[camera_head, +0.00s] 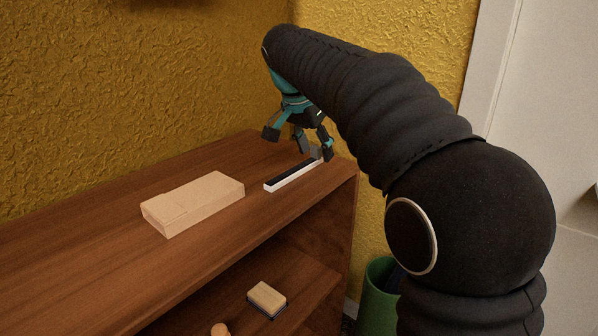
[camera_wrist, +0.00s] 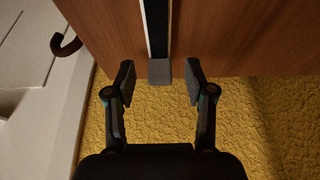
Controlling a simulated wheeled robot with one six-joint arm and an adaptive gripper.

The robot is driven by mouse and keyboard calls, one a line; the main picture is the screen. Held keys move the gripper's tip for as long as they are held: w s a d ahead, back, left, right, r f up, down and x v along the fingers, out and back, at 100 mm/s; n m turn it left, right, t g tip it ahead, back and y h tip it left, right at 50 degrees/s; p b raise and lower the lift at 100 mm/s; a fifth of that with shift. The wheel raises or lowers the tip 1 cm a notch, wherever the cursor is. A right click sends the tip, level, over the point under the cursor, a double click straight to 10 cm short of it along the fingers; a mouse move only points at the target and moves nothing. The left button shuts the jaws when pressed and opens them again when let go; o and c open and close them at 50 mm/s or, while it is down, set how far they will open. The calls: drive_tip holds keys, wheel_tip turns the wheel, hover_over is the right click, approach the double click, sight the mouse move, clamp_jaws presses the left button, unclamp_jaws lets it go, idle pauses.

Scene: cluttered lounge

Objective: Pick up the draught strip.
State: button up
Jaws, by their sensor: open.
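The draught strip (camera_head: 292,175) is a narrow white bar with a black top, lying on the wooden shelf top near its right end. In the wrist view the strip (camera_wrist: 157,30) runs down from the top edge and ends in a grey block (camera_wrist: 159,72) near the shelf edge. My gripper (camera_head: 300,146) is above the strip's far end, fingers pointing down. In the wrist view my gripper (camera_wrist: 159,84) is open, one finger on each side of the grey end, with gaps on both sides. Nothing is held. The strip's far end is partly hidden by a finger in the head view.
A pale beige block (camera_head: 193,203) lies on the shelf top (camera_head: 100,250) left of the strip. A small brush-like block (camera_head: 266,299) and a round wooden thing (camera_head: 220,329) are on the lower shelf. A green bin (camera_head: 379,300) stands right. The yellow wall (camera_head: 130,90) is close behind.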

drive_tip(key=shift+f, duration=0.1)
clamp_jaws()
idle(0.3)
